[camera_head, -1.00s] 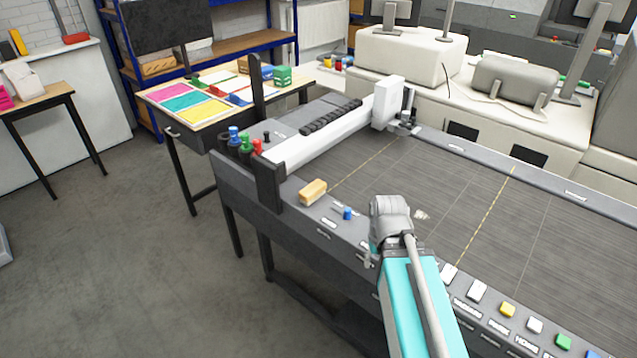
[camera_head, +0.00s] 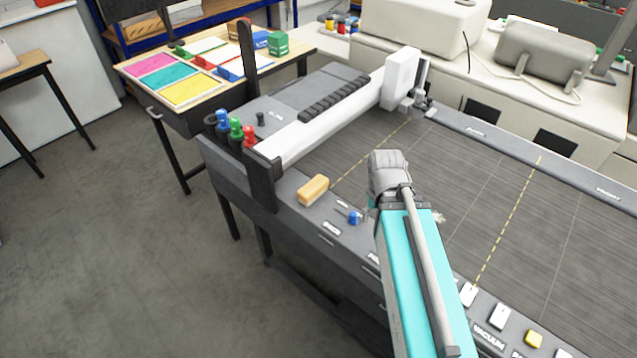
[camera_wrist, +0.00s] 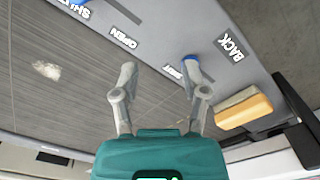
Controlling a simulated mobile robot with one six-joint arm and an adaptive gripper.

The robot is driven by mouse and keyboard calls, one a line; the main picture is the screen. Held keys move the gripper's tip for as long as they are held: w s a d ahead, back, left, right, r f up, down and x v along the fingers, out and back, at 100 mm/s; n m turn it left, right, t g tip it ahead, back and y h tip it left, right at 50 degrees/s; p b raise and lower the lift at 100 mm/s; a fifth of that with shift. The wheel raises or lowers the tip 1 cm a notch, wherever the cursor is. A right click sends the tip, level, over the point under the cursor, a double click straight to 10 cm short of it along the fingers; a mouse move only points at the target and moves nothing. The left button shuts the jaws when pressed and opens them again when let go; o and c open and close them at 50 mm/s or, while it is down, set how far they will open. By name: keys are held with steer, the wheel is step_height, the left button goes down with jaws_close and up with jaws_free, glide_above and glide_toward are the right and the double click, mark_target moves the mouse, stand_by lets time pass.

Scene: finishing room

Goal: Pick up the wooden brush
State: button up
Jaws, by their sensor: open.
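The wooden brush (camera_head: 313,190), a tan block with a paler lower layer, lies on the grey front rim of the flatbed cutting table, beside the dark gantry post. In the wrist view the brush (camera_wrist: 243,107) is to the right, outside my fingers. My gripper (camera_wrist: 160,66) is open and empty above the rim and bed, its two fingers spread apart. In the head view my arm link hides most of the gripper, which is to the right of the brush.
A blue knob (camera_head: 353,217) stands on the rim between the brush and my arm; in the wrist view it shows behind the right fingertip. The dark gantry post (camera_head: 262,180) rises left of the brush. A small whitish scrap (camera_wrist: 46,70) lies on the bed.

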steer(key=shift+w+a, duration=0.1)
steer(key=shift+a, duration=0.25)
steer(key=o, duration=0.6)
steer(key=shift+w+a+r+n, duration=0.15)
steer(key=shift+w+a+n, duration=0.05)
steer(key=shift+n, duration=0.1)
step_height(320, 180, up, 6)
steer(key=n+p, duration=0.7)
steer(key=n, duration=2)
glide_above(312, 186)
steer(key=shift+r, duration=0.15)
steer(key=shift+b, duration=0.4)
step_height(312, 186, down, 9)
steer(key=b, duration=0.8)
steer(key=shift+r, duration=0.15)
steer(key=shift+b, duration=0.35)
